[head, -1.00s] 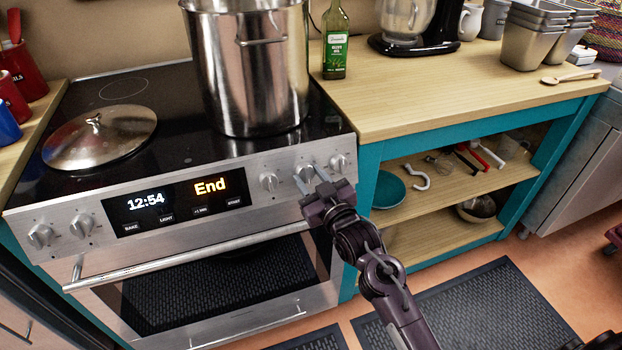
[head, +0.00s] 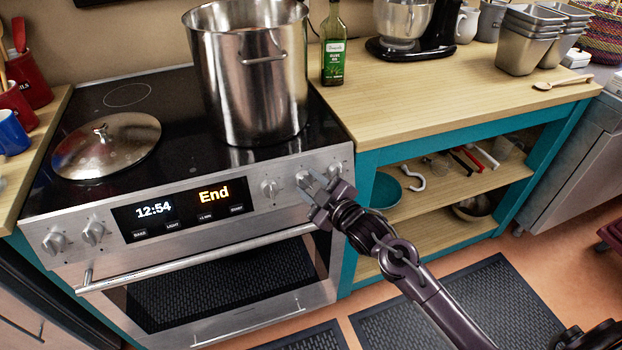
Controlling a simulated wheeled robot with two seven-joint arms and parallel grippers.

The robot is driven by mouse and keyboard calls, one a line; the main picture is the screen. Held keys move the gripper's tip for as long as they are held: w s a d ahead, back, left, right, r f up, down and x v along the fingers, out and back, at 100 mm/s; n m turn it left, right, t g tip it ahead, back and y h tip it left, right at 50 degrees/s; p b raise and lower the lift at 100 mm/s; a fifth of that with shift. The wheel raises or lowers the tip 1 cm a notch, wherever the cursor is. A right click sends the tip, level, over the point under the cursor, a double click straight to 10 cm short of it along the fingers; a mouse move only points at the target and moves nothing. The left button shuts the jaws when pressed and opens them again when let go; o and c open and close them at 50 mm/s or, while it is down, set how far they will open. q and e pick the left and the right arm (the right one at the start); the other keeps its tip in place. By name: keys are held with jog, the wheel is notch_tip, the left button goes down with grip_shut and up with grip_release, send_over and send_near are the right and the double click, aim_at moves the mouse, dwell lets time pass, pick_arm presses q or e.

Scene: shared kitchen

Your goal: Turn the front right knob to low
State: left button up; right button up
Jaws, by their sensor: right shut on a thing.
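The stove (head: 190,270) has a steel front panel with round knobs on both sides of a black display. On the right part of the panel, one knob (head: 270,189) stands free just right of the display. My right gripper (head: 310,180) is at the panel, shut on the middle knob of the right-hand group, which its fingers mostly hide. Another knob (head: 336,170) shows just beyond the gripper to the right, partly covered by it. The marks around the knobs are too small to read. My left gripper is out of view.
A large steel pot (head: 250,90) stands on the cooktop's right side, above the gripper. A metal lid (head: 107,150) lies on the left side. The oven handle (head: 190,258) runs below the panel. An olive oil bottle (head: 333,55) stands on the wooden counter (head: 420,100).

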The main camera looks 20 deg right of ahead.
jog(key=n, duration=0.1)
jog(key=n+g+p, duration=0.1)
jog(key=n, duration=0.1)
jog(key=n+p, duration=0.1)
jog(key=n, duration=0.1)
jog(key=shift+w+d+r+g, duration=0.1)
jog(key=shift+r+g, duration=0.2)
jog(key=shift+r, duration=0.05)
jog(key=n+g+p, duration=0.1)
jog(key=n, duration=0.3)
jog(key=shift+p, duration=0.35)
jog(key=n, duration=0.1)
jog(key=n+g, duration=0.1)
jog(key=n, duration=0.1)
jog(key=shift+w+r+n+h, duration=0.1)
jog(key=shift+r+n+h, duration=0.05)
jog(key=shift+n+h, duration=0.15)
jog(key=n, duration=0.1)
jog(key=n+g+h, duration=0.1)
jog(key=n, duration=0.2)
jog(key=shift+a+b, duration=0.25)
jog(key=shift+b, duration=0.15)
jog(key=o, duration=1)
jog(key=shift+h, duration=0.3)
jog(key=shift+r, duration=0.1)
